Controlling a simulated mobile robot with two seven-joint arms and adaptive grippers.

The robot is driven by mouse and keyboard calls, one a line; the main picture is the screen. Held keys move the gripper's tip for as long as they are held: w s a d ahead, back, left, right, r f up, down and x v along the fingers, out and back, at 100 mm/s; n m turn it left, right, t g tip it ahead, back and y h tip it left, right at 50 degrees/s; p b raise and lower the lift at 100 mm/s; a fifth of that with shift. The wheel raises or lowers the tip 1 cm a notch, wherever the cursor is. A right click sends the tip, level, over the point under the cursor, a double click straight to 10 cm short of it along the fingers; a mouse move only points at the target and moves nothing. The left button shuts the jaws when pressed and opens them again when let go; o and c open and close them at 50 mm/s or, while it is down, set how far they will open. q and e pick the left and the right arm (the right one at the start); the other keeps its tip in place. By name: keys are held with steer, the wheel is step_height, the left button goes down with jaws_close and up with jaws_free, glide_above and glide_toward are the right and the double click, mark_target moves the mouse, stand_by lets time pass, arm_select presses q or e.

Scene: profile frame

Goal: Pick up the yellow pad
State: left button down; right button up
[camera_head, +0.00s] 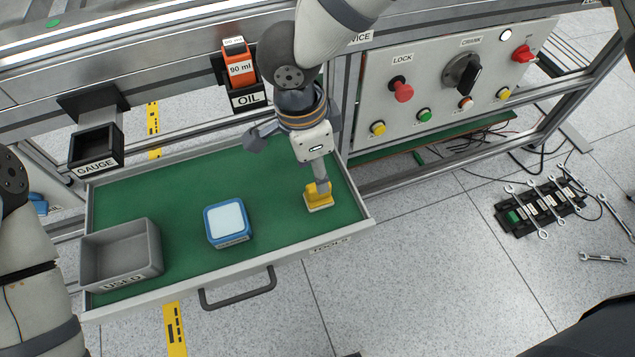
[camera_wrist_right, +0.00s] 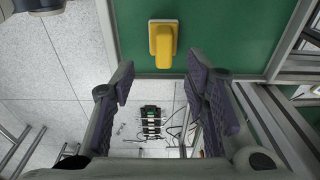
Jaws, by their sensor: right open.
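The yellow pad (camera_head: 318,202) lies on the green floor of the open drawer (camera_head: 178,180), near its right end. It has a flat base and a raised grip. In the right wrist view the yellow pad (camera_wrist_right: 163,42) shows whole, beyond the fingertips and apart from them. My right gripper (camera_wrist_right: 160,78) is open, with nothing between its fingers. In the head view my right gripper (camera_head: 296,132) hangs above the drawer's back right part, close to the pad, and a grey part of it overlaps the pad's top. My left arm shows at the left edge; its gripper is out of view.
A blue box with a pale top (camera_head: 229,222) stands mid-drawer. A grey USED bin (camera_head: 121,254) fills the front left corner. The OIL holder (camera_head: 247,97) and GAUGE holder (camera_head: 97,147) are behind. A switch panel (camera_head: 440,85) stands right. Green floor between box and pad is clear.

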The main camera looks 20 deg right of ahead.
steer(key=f, duration=0.7)
steer(key=shift+w+d+f+b, duration=0.25)
steer(key=shift+d+f+b, duration=0.15)
steer(key=shift+r, duration=0.1)
jaws_close()
